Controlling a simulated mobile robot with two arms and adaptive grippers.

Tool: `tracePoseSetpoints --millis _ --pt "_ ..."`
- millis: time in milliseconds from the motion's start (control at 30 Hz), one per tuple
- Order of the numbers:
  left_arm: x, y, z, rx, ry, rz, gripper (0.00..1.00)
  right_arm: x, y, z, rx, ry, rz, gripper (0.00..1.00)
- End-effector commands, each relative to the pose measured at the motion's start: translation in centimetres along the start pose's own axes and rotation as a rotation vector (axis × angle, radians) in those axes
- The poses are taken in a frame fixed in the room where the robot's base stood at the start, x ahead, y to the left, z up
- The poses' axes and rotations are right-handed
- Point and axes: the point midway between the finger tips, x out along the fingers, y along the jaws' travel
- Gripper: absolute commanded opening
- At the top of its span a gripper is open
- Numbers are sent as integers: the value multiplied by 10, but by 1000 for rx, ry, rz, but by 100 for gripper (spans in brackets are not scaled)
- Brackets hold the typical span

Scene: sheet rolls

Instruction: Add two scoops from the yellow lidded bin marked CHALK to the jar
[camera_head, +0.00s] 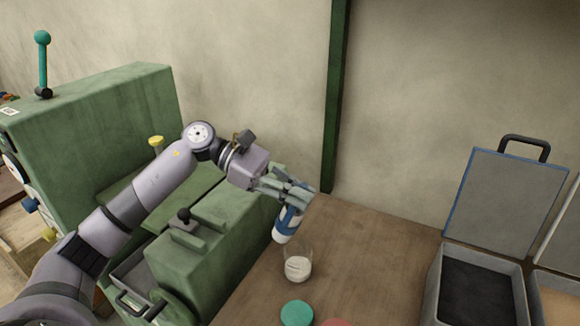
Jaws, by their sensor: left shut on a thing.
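A clear jar (298,265) stands on the wooden table and has pale white stuff in its lower part. My left gripper (291,198) is shut on a white-and-blue scoop-like thing (285,229). It holds this tilted, its white lower end just above and left of the jar's mouth. Whether anything is in the held thing cannot be told. No yellow lidded bin and no CHALK marking can be made out. My right gripper is not in view.
At the right stands an open bin (436,285) with dark contents and a raised blue-edged lid (506,199); a tan-filled one is beside it. A teal disc (297,313) lies in front of the jar. A green machine (198,262) stands left. Bare table (375,245) lies between jar and bins.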

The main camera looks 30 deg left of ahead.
Motion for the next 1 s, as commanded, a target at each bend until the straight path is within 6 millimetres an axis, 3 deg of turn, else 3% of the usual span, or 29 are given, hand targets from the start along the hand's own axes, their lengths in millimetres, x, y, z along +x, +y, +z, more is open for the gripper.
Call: tracePoseSetpoints --millis 33,200,733,1000 --pt "2 -1 9 7 29 -2 0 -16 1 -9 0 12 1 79" --pt "16 -4 6 32 141 -2 0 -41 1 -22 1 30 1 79" --pt "66 -14 -9 114 515 -2 0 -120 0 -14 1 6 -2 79" --pt "96 -21 -30 166 763 -4 0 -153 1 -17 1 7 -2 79"
